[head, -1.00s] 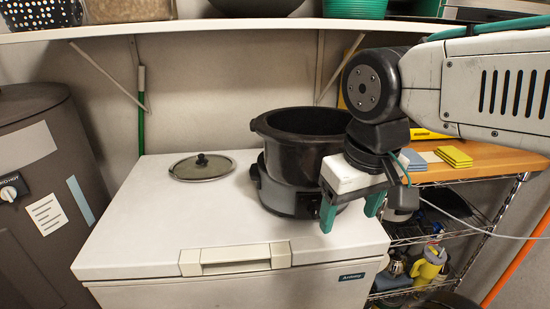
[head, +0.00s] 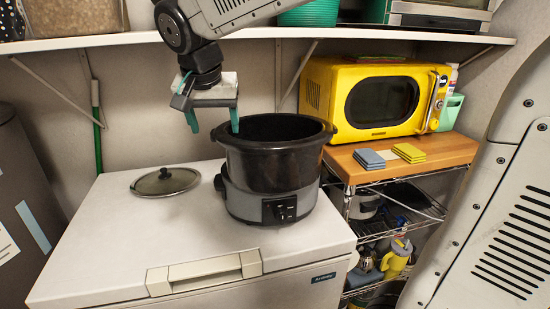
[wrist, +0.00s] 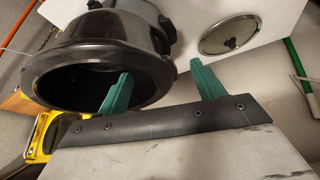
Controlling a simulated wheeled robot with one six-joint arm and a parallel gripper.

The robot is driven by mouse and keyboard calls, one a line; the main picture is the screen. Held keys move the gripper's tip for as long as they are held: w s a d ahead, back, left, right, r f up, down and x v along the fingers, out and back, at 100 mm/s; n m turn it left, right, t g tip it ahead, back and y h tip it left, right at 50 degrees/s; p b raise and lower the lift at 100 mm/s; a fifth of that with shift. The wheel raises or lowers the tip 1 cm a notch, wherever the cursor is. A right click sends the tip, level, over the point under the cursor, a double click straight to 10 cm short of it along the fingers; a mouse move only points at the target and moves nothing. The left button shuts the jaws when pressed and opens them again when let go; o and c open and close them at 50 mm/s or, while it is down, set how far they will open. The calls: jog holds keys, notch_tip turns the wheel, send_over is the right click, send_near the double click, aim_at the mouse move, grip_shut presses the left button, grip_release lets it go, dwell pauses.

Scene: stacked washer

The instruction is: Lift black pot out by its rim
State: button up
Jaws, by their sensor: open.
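The black pot (head: 270,160) sits in the grey slow cooker base (head: 288,207) on the white chest freezer, with its open mouth up and its rim standing proud of the base. It looks empty in the part that shows. My gripper (head: 213,128) is open and empty, pointing down at the pot's left rim. In the wrist view the two green fingers (wrist: 158,86) show spread apart; one overlaps the mouth of the pot (wrist: 100,62) and the other lies outside it. I cannot tell whether either finger touches the rim.
A glass lid (head: 165,181) lies on the freezer (head: 120,235) left of the cooker. A yellow microwave (head: 375,100) and sponges (head: 390,155) stand on the wooden-topped rack (head: 450,150) at right. A shelf (head: 250,33) runs above. The freezer's front left is clear.

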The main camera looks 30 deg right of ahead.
aim_at(220, 130)
jog(key=w+d, duration=0.1)
jog(key=w, duration=0.2)
jog(key=shift+d, duration=0.4)
jog(key=x, duration=0.5)
jog(key=shift+w+d, duration=0.2)
grip_shut()
